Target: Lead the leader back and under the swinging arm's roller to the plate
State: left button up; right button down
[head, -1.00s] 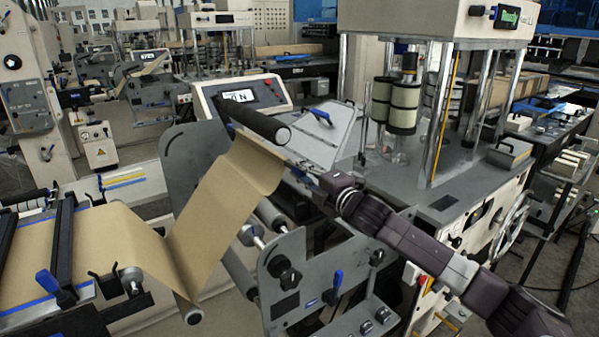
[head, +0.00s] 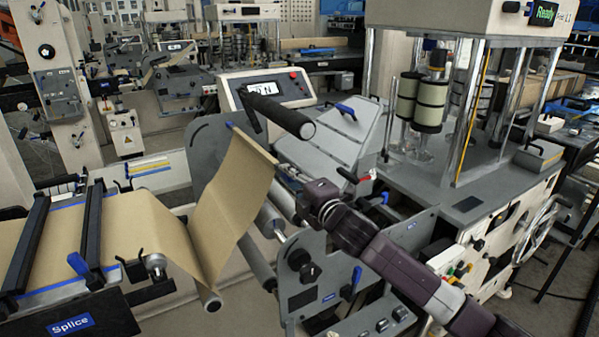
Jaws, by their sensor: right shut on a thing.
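The leader is a strip of brown kraft paper (head: 232,205). It runs off the table at left, dips at a low roller (head: 209,300) and rises to a free upper edge. My right gripper (head: 284,177) is at the right side of that upper end, shut on the leader; its fingertips are small and partly hidden. The swinging arm's black roller (head: 280,115) is above and to the right of the leader's upper edge, apart from it in the picture. I cannot tell which surface is the plate. My left gripper is not in view.
The splice table (head: 70,322), with dark crossbars and blue-handled clamps, stands at left. A grey side plate with black knobs (head: 310,272) stands below my right arm. A sloped grey cover (head: 335,135) and a press with posts (head: 455,185) are at right.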

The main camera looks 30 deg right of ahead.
jog(key=s+a+p, duration=0.1)
jog(key=a, duration=1.4)
jog(key=shift+s+a, duration=0.15)
jog(key=shift+a, duration=0.1)
jog(key=shift+a+r, duration=0.1)
jog(key=s+a, duration=0.1)
jog(key=a, duration=1.3)
jog(key=shift+b, duration=0.3)
notch_tip(320, 180, down, 9)
jog(key=b, duration=0.6)
